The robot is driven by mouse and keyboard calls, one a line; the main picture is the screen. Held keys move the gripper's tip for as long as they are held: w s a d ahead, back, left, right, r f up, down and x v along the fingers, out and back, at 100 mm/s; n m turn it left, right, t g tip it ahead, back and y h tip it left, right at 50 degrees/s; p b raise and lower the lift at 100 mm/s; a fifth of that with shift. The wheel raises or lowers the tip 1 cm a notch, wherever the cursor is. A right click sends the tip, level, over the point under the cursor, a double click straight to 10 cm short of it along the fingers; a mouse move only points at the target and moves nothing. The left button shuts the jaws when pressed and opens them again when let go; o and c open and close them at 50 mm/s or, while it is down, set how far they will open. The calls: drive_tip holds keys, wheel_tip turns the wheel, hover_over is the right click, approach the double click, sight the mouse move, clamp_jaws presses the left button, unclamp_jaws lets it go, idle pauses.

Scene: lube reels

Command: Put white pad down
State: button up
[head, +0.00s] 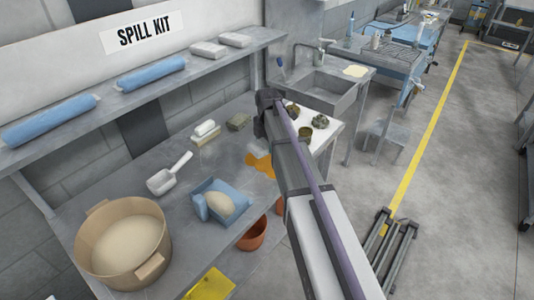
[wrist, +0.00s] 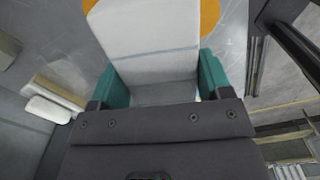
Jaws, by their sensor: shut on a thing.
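My gripper (wrist: 163,86) is shut on a white pad (wrist: 148,35), with one teal finger on each side of it in the wrist view. The pad extends forward from the fingers, over an orange patch (wrist: 208,14). In the head view the pad (head: 260,147) shows as a small pale piece beside my arm, and the orange patch (head: 262,165) lies on the grey bench (head: 130,205) under it. My arm hides the fingers in the head view. I cannot tell whether the pad touches the patch.
A white-and-tan brush (head: 205,131), a grey block (head: 238,121), a white scoop (head: 169,174), a blue tray (head: 233,188) and a large tan tub (head: 122,245) stand on the bench. Folded white pads (head: 208,49) and blue rolls (head: 50,120) lie on the upper shelf.

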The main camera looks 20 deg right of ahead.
sight(268, 161)
drive_tip(key=m, duration=0.1)
drive_tip(key=r+m+p, duration=0.1)
drive_tip(key=m, duration=0.1)
drive_tip(key=r+m, duration=0.1)
drive_tip(key=m, duration=0.1)
drive_tip(key=shift+w+d+r, duration=0.1)
drive_tip(key=shift+w+d, duration=0.15)
drive_tip(key=shift+w, duration=0.15)
drive_tip(key=m, duration=0.3)
drive_tip(key=shift+w+d+r+m, duration=0.1)
drive_tip(key=shift+w+m, duration=0.1)
drive_tip(key=shift+m, duration=1.3)
drive_tip(key=m, duration=0.3)
drive_tip(key=shift+w+m, duration=0.1)
drive_tip(key=shift+m, duration=0.3)
wheel_tip(268, 161, down, 11)
drive_tip(key=b, duration=1)
drive_tip(key=shift+r, duration=0.4)
drive_tip(key=shift+f, duration=0.2)
drive_tip(key=o, duration=0.9)
